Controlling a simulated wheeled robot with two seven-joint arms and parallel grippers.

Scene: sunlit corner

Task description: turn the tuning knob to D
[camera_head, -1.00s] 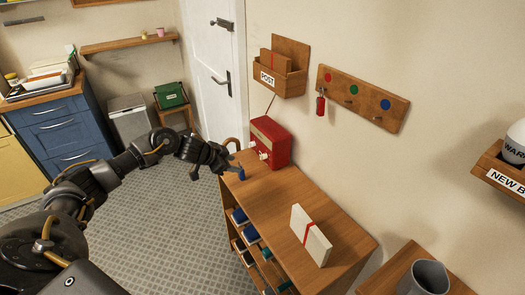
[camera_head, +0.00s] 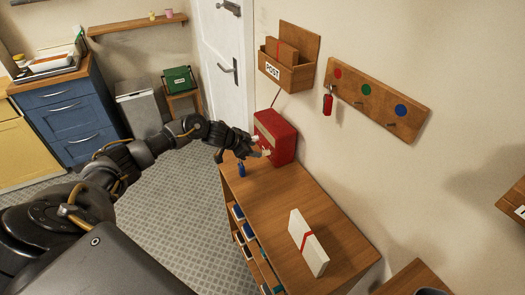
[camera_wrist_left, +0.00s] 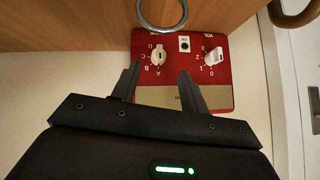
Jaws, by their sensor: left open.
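The red radio (camera_head: 281,138) stands at the far end of the wooden shelf unit, against the wall. In the left wrist view its red panel (camera_wrist_left: 195,42) shows a white tuning knob (camera_wrist_left: 157,58) with letters A, B, C and D around one side. I cannot tell for sure which letter the knob points to. A white volume knob (camera_wrist_left: 213,57) with numbers sits to its right. My left gripper (camera_head: 262,150) is in front of the radio's face. In the wrist view its open fingers (camera_wrist_left: 158,76) lie either side of the tuning knob's column, apart from it. My right gripper is out of view.
The shelf unit's top (camera_head: 262,195) carries a small blue item (camera_head: 241,168) near the radio and a white parcel with a red band (camera_head: 308,243). A grey ring (camera_wrist_left: 162,14) shows near the panel. A post box (camera_head: 290,66) and hook board (camera_head: 375,98) hang above.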

